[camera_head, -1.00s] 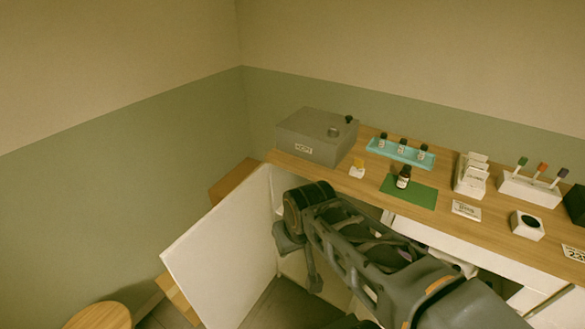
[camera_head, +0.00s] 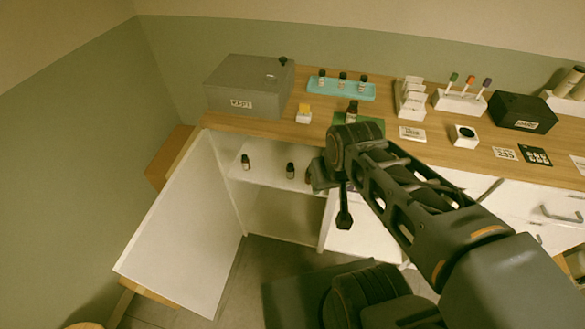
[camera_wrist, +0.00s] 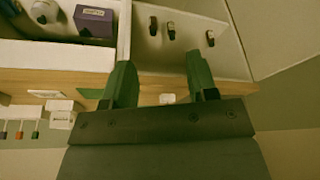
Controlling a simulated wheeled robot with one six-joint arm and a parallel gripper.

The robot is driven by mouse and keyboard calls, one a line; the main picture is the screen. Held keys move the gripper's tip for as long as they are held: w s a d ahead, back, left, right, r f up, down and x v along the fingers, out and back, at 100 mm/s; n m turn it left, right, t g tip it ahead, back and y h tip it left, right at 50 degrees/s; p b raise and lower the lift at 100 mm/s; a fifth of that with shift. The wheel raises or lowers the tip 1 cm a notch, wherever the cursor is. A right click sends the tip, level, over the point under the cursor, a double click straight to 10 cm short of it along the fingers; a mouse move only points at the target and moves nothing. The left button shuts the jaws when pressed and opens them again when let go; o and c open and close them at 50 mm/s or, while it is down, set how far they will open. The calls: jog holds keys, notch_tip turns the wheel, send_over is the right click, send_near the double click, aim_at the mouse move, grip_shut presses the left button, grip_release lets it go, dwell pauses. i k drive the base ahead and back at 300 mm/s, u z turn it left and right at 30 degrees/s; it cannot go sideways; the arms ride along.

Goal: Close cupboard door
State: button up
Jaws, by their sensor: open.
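The white cupboard door (camera_head: 180,235) stands wide open at the left in the head view, swung out from the cabinet's left end. The cupboard (camera_head: 272,212) behind it is open, with several small dark bottles (camera_head: 290,171) on its shelf. My gripper (camera_wrist: 160,80) is open and empty in the wrist view, its two fingers apart at the worktop's front edge. In the head view my arm reaches over the cupboard's right side, well to the right of the door and apart from it. The fingers are partly hidden there by my wrist.
An open drawer (camera_head: 358,238) with a purple box (camera_wrist: 95,22) in it lies just right of the cupboard. The wooden worktop (camera_head: 455,160) carries a grey box (camera_head: 245,88), a teal bottle tray (camera_head: 341,88) and a dark box (camera_head: 522,112).

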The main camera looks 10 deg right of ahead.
aim_at(184, 250)
jog(key=u, duration=0.5)
jog(key=k, duration=0.6)
jog(key=u, duration=1.3)
jog(key=i, duration=0.55)
jog(key=u, duration=0.9)
jog(key=i, duration=0.75)
jog(key=u, duration=0.05)
